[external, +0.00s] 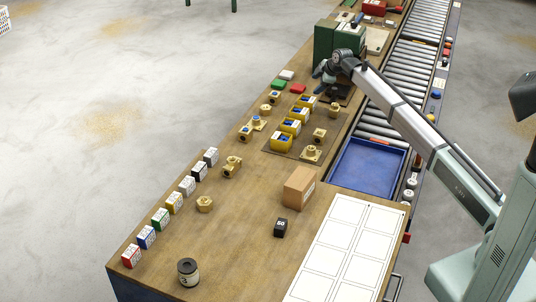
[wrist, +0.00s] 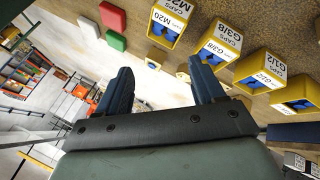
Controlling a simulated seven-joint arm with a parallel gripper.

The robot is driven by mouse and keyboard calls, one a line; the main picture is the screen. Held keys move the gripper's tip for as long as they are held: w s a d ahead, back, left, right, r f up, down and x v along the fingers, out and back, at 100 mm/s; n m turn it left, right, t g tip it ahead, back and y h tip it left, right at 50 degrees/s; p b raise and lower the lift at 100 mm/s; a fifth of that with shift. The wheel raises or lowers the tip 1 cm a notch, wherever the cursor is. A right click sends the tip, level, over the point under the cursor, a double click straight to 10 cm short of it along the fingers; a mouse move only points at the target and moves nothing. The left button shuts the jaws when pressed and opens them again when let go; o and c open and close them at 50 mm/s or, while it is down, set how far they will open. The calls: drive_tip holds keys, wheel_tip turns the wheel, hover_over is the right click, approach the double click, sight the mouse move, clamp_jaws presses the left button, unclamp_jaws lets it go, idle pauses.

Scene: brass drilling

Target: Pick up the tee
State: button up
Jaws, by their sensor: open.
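Several brass fittings stand on the wooden bench in the external view. One (external: 232,166) lies beside the row of small boxes, and another (external: 311,153) is on the brown mat. Either could be the tee; they are too small to tell. My gripper (external: 325,75) is at the far part of the bench, by the green machine, away from both fittings. In the wrist view my gripper (wrist: 162,68) is open, its two dark fingers apart with nothing held. Small brass-coloured pieces (wrist: 183,73) show between and beyond the fingers, partly hidden.
Yellow bins (external: 290,126) with blue contents stand on the mat (external: 273,147). A cardboard box (external: 299,187), a black block (external: 281,228) and a can (external: 188,271) stand nearer. A blue tray (external: 366,166) is at right, below the roller conveyor (external: 415,55). A green machine (external: 348,40) stands at the back.

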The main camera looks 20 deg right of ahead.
drive_tip(key=s+a+r+n+g, duration=0.1)
drive_tip(key=s+a+n, duration=0.15)
drive_tip(key=a, duration=0.55)
drive_tip(key=s+a+r+n+g, duration=0.1)
drive_tip(key=s+a, duration=0.2)
drive_tip(key=a, duration=0.5)
wheel_tip(320, 180, up, 6)
drive_tip(key=n+g+h, duration=0.3)
drive_tip(key=n+g, duration=0.2)
drive_tip(key=n, duration=0.2)
hover_over(232, 159)
wheel_tip(232, 159, down, 13)
drive_tip(key=shift+r, duration=0.1)
clamp_jaws()
